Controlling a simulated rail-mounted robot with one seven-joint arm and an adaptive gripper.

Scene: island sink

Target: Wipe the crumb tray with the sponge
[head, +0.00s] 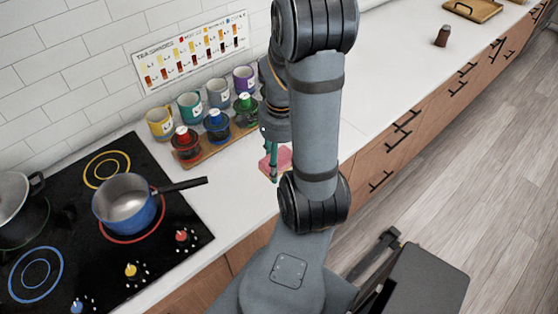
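My gripper (271,149) points down over the counter, just right of the row of mugs, and is largely hidden by my own arm. A pink, flat block (284,158), which looks like the sponge, shows right at its fingertips, close to the countertop. Whether the fingers are closed on it cannot be told. A wooden tray (472,10) with a dark handle lies on the counter at the far top right. It may be the crumb tray; no crumbs can be made out on it at this size.
A blue saucepan (127,206) and another pot (20,205) stand on the black cooktop (75,262). Mugs and bottles with coloured tops stand on a wooden board (188,159). A small brown shaker (442,36) stands alone. The white counter (395,70) is otherwise mostly clear.

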